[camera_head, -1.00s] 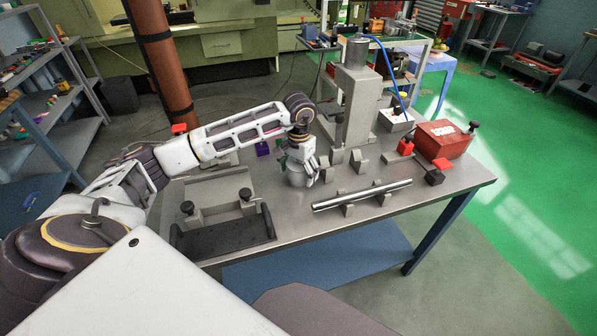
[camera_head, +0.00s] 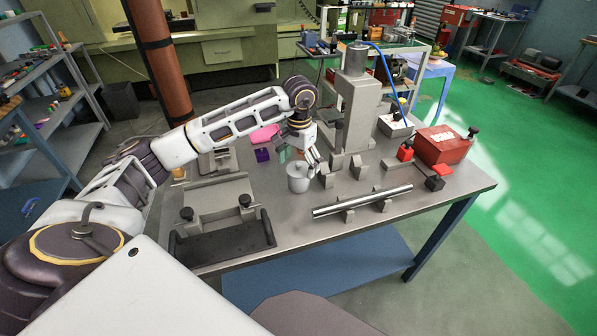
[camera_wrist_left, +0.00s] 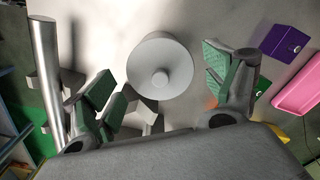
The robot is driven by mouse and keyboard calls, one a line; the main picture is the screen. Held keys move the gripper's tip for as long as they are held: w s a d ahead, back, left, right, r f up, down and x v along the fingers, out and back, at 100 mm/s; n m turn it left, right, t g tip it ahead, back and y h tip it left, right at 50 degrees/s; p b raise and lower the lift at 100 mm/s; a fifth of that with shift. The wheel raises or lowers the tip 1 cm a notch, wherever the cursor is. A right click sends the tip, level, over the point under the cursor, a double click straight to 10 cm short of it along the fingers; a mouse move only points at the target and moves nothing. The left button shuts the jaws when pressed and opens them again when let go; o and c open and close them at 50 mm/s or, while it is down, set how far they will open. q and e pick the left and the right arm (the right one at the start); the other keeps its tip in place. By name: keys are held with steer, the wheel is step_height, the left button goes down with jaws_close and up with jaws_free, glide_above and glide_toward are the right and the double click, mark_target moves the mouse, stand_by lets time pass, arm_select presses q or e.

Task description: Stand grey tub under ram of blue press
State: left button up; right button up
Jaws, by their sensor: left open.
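The grey tub (camera_head: 298,184), a round pot with a small knob on top, stands upright on the cart top. In the left wrist view the tub (camera_wrist_left: 160,62) lies between the spread green-padded fingers, apart from both. My left gripper (camera_head: 302,160) is open and empty just above the tub; it also shows in the left wrist view (camera_wrist_left: 160,88). A tall grey press (camera_head: 357,105) with a blue hose stands behind and right of the tub. Its body looks grey rather than blue. My right gripper is not in view.
Grey V-shaped blocks (camera_head: 327,175) stand right of the tub, close to the gripper. A steel bar (camera_head: 362,201) rests on supports in front. A black-handled tray (camera_head: 222,240) lies left. A purple block (camera_head: 262,155) and pink piece (camera_head: 264,134) lie behind; a red box (camera_head: 442,145) stands right.

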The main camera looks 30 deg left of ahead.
arm_select(q)
step_height(320, 180, up, 5)
steer(key=shift+f, duration=0.1)
steer(key=shift+r, duration=0.55)
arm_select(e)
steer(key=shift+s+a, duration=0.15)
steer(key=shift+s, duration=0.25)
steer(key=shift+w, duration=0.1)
